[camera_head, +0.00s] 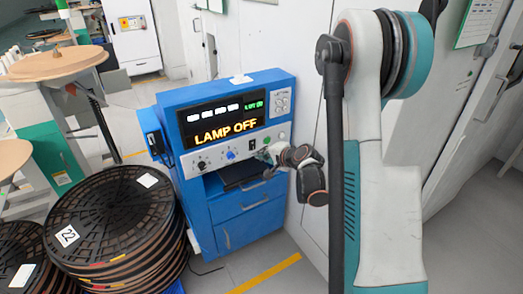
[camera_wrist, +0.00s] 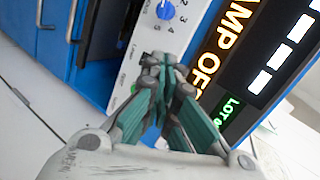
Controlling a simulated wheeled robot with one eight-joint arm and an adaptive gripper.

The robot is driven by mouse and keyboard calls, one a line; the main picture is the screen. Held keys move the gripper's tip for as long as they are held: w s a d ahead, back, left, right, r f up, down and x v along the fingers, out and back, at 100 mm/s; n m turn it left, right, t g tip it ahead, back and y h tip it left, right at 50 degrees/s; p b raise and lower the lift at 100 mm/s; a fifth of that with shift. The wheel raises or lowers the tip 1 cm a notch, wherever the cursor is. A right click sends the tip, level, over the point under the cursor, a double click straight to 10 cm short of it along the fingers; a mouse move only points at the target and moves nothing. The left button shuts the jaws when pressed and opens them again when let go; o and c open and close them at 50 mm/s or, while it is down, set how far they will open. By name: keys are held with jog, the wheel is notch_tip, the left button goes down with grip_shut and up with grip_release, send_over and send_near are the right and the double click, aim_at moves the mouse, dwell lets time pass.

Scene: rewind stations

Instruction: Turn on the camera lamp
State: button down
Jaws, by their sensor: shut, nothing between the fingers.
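A blue control cabinet (camera_head: 235,202) stands against the white wall, with a black display (camera_head: 226,117) reading "LAMP OFF" in yellow. Below the display is a light panel (camera_head: 215,159) with knobs, a blue dial (camera_head: 230,155), a black switch and a green button (camera_head: 267,140). My gripper (camera_head: 263,154) is at the right part of this panel, close to the switch area. In the wrist view the fingers (camera_wrist: 165,68) are shut and empty, pointing at the panel, with the blue numbered dial (camera_wrist: 165,11) just beyond. The fingers hide part of the panel, and I cannot tell whether they touch it.
A tall stack of black reels (camera_head: 110,215) stands left of the cabinet, one labelled 22. A blue handset (camera_head: 155,143) hangs on the cabinet's left side. Grey floor with a yellow line (camera_head: 265,274) lies in front.

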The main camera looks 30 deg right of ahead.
jog(key=d+f+m+h, duration=0.1)
jog(key=d+f+m, duration=0.1)
jog(key=d+f, duration=0.2)
jog(key=shift+s+d+f+m+t, duration=0.15)
jog(key=shift+s+d+m+t, duration=0.2)
jog(key=shift+d, duration=0.65)
jog(key=shift+w, duration=0.1)
jog(key=b, duration=0.4)
send_near(253, 145)
jog(key=w+d+f, duration=0.1)
jog(key=w+f, duration=0.3)
jog(key=f, duration=0.1)
jog(key=shift+w+b, duration=0.4)
jog(key=shift+w, duration=0.5)
jog(key=shift+r, duration=0.1)
